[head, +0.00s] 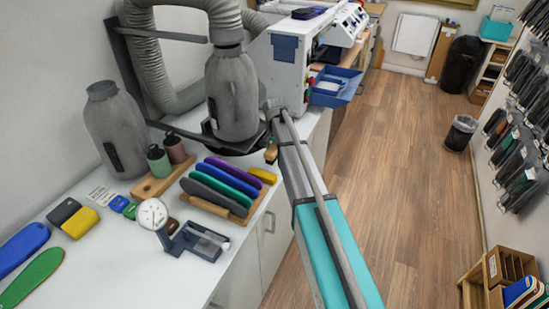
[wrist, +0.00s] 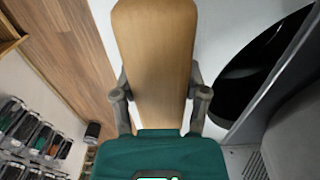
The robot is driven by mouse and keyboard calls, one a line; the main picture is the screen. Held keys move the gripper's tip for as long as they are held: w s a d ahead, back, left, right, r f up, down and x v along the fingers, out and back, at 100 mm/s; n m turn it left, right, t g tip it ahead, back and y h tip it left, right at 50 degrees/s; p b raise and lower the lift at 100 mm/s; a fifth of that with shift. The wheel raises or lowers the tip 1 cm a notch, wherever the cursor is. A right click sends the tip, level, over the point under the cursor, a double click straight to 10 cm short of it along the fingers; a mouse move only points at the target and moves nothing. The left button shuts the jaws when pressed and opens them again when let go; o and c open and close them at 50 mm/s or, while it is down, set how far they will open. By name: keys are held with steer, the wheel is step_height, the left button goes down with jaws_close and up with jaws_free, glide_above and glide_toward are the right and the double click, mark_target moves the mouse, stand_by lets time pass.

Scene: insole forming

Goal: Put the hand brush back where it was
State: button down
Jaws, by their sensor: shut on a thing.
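The hand brush (wrist: 155,50) fills the top middle of the wrist view as a broad, smooth wooden piece. My gripper (wrist: 160,95) has one grey finger on each side of it and is shut on it. Its bristles do not show in the wrist view. In the head view my arm reaches up to the end of the white bench (head: 150,262), beside a grey dust canister (head: 232,95). A small wooden end of the brush (head: 271,153) shows just left of my arm there. The fingers are mostly hidden in the head view.
On the bench are insoles on a wooden rack (head: 215,207), a dial gauge (head: 153,214), two small bottles (head: 158,161) and a second canister (head: 115,130). A white machine (head: 285,75) with a blue tray (head: 335,88) stands beyond.

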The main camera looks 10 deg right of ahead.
steer(key=shift+f+b, duration=1.05)
steer(key=shift+f, duration=0.3)
steer(key=shift+f, duration=0.1)
steer(key=shift+c, duration=0.6)
jaws_free()
steer(key=shift+r, duration=0.2)
step_height(320, 180, up, 12)
steer(key=p, duration=1.2)
steer(key=shift+s, duration=0.1)
steer(key=s+n, duration=0.7)
steer(key=s, duration=2.2)
steer(key=shift+s+a, duration=0.15)
steer(key=shift+a, duration=0.05)
